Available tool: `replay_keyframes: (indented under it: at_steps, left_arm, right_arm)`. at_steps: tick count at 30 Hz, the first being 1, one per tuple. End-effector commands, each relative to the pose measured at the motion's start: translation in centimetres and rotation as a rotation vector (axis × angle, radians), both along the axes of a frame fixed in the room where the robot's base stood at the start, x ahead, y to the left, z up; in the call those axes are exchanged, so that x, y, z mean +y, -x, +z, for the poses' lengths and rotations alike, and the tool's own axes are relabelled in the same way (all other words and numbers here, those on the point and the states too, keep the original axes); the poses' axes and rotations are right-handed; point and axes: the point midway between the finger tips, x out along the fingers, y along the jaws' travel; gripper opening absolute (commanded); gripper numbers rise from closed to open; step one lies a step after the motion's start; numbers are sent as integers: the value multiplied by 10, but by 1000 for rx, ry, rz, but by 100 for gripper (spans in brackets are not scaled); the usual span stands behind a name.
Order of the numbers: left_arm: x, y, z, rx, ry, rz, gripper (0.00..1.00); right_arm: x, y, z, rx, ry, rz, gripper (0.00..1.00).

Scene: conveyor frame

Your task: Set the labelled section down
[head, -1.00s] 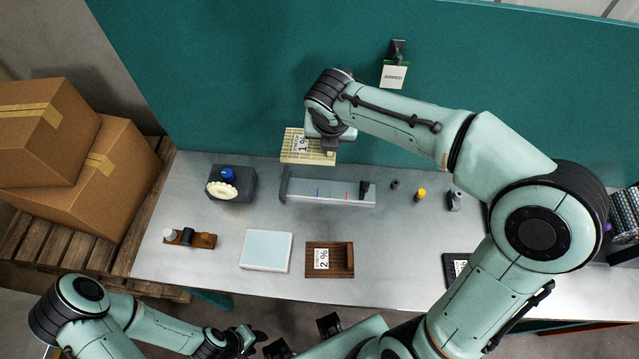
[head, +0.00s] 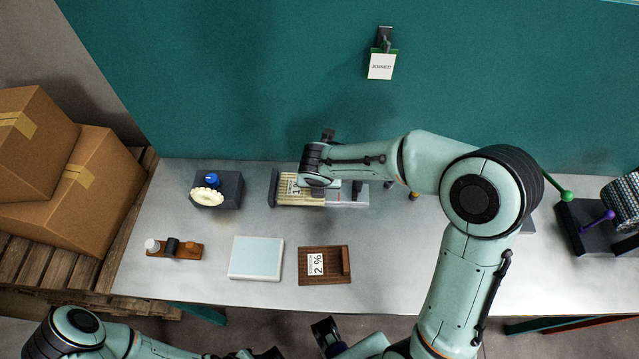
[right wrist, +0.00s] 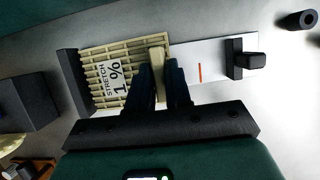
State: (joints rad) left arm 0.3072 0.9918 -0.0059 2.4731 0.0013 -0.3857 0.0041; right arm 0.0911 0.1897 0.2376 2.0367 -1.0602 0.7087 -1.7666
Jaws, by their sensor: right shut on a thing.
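The labelled section (right wrist: 110,75) is a cream slatted belt piece with a "STRETCH 1 %" label. My right gripper (right wrist: 160,82) is shut on its raised cream rib at one end. In the head view the section (head: 300,188) lies over the left part of the pale gauge plate (head: 351,197), near the dark end stop (head: 273,187). I cannot tell whether it touches the plate. My right gripper (head: 331,183) partly hides it there. My left gripper (head: 255,355) is at the bottom edge, away from the table, its jaws unclear.
A dark block with a blue knob (head: 213,181) stands left of the gauge. A dark slider (right wrist: 246,61) sits on the gauge's right part.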

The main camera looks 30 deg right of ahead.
Motion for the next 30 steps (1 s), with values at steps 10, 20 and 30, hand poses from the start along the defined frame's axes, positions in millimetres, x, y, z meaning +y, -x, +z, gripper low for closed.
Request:
replay_keyframes:
  at_steps: [10, 20, 30]
  left_arm:
    - [0, 0, -1, 0, 0, 0, 43]
    - [0, 0, -1, 0, 0, 0, 43]
    - [0, -4, 10, -4, 0, 0, 43]
  right_arm:
    - [0, 0, -3, -2, 0, -1, 0]
    - [0, 0, -3, -2, 0, -1, 44]
    - [7, 11, 36, -8, 0, 1, 44]
